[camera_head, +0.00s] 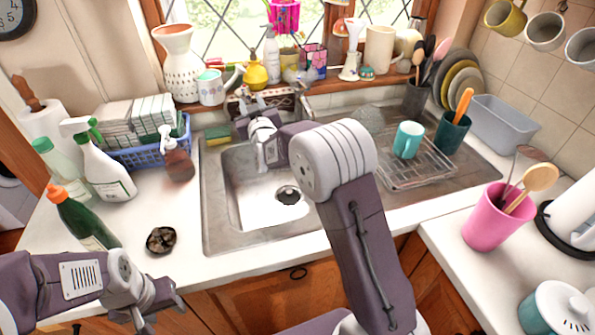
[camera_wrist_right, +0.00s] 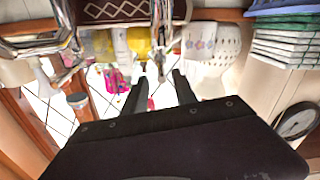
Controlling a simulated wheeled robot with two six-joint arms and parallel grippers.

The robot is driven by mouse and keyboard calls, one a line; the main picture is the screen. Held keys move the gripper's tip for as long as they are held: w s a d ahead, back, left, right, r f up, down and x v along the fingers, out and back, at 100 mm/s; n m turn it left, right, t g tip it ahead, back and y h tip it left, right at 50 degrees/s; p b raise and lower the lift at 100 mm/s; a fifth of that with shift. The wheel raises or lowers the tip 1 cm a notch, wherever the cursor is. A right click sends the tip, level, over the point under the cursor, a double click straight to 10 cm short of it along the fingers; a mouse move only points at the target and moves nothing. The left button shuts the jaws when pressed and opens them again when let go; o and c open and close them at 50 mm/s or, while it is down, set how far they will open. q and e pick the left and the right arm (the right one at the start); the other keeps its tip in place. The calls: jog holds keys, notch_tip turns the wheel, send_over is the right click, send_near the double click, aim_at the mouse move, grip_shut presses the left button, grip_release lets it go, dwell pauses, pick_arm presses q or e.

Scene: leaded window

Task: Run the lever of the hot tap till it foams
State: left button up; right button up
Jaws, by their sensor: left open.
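The stainless sink (camera_head: 212,205) lies in the middle of the head view. My right arm reaches across it, with the right gripper (camera_head: 264,106) at its back edge, where it partly hides the tap. In the right wrist view, chrome tap parts (camera_wrist_right: 160,22) show beyond the right gripper (camera_wrist_right: 158,80). Its two dark fingers are apart, and I see nothing held between them. I cannot tell the hot lever from the other tap parts, nor whether a finger touches it. No foam or running water shows in the basin. My left gripper (camera_head: 160,312) is open and empty at the counter's front edge.
A soap pump bottle (camera_head: 176,155), a spray bottle (camera_head: 104,168) and a dark scourer (camera_head: 161,239) stand left of the sink. A drying rack (camera_head: 420,172) with a teal mug (camera_head: 408,139) is on the right. The windowsill behind the tap is crowded with vases and pots.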

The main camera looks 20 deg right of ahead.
jog(key=s+d+r+g+p, duration=0.1)
jog(key=s+d+r+p, duration=0.15)
jog(key=r+p, duration=0.35)
jog(key=s+d+r+p, duration=0.1)
jog(key=s+r+p, duration=0.25)
jog(key=r, duration=0.45)
jog(key=s+f+g+p, duration=0.3)
jog(key=s+f+g, duration=0.2)
jog(key=s, duration=0.6)
jog(key=s+f+g+y+p, duration=0.1)
jog(key=s+f+g+p, duration=0.3)
jog(key=s+f, duration=0.6)
jog(key=shift+s+a+m+g, duration=0.2)
jog(key=shift+s+m+g, duration=0.1)
jog(key=shift+s+g, duration=0.65)
jog(key=shift+w, duration=0.2)
